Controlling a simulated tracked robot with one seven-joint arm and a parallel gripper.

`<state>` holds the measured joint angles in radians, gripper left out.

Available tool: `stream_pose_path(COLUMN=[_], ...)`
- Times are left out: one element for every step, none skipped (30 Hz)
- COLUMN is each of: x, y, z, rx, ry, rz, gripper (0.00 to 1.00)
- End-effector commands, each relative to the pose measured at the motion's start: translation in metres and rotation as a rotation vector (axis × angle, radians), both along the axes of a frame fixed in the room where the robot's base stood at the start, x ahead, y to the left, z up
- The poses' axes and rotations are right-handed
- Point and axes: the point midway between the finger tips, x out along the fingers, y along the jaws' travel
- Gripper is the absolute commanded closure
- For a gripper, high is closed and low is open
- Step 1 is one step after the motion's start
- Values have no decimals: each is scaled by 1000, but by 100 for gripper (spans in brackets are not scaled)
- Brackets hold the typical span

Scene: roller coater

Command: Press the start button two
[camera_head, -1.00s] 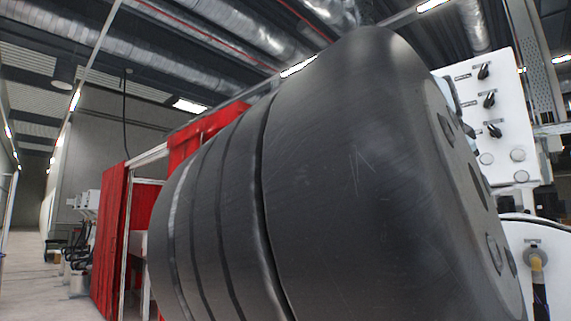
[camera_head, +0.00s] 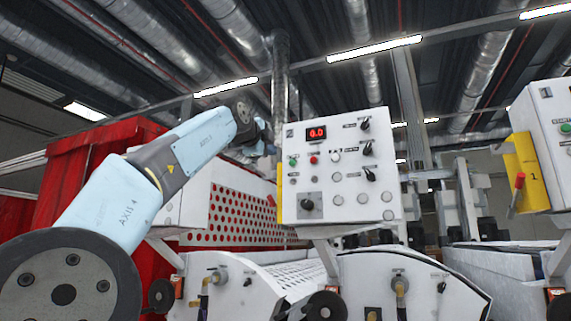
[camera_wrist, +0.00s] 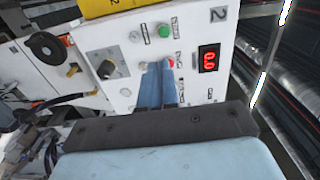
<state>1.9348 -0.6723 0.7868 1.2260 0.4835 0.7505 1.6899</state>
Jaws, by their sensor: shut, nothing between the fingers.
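A white control panel (camera_head: 345,180) stands right of centre in the head view and fills the upper wrist view (camera_wrist: 130,60). Its green button (camera_head: 293,161) sits below a number plate at the upper left; in the wrist view the green button (camera_wrist: 164,31) is near a "2" plate (camera_wrist: 218,15). A red button (camera_head: 314,159) is beside it; in the wrist view the red button (camera_wrist: 170,62) is partly hidden by a fingertip. My gripper (camera_wrist: 157,66) is shut and empty in front of the panel. I cannot tell whether it touches.
A red digital display (camera_head: 316,133) reads 0.0. Black knobs (camera_head: 368,148) line the panel's right side. A yellow plate (camera_wrist: 110,8) edges the panel. Another panel (camera_head: 550,140) with a green button is at the far right. White machine housings (camera_head: 415,285) stand below.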

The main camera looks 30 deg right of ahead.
Motion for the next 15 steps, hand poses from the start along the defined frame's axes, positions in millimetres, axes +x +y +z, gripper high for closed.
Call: stream_pose_path(x=[0, 0, 0, 0, -1, -1, 0, 0, 0, 1, 2, 4, 5, 7, 10], y=[0, 0, -1, -1, -1, -1, -1, -2, -3, -4, -6, -9, -11, -13, -17], z=[0, 0, 0, 0, 0, 0, 0, 0, 0, 0, 0, 0, 0, 0, 0], rx=[0, 0, 1, 1, 1, 0, 0, 0, 0, 0, 0, 1, 1, 1, 2], ry=[0, 0, 1, 1, 1, 1, 1, 1, 1, 1, 1, 2, 2, 2, 3], rz=[0, 0, -1, -1, -1, -1, -1, -1, -2, -2, -3, -4, -4, -3, -4], gripper=[100, 100, 100, 100, 100, 100, 100, 100, 100, 100, 100, 100, 100, 100, 100])
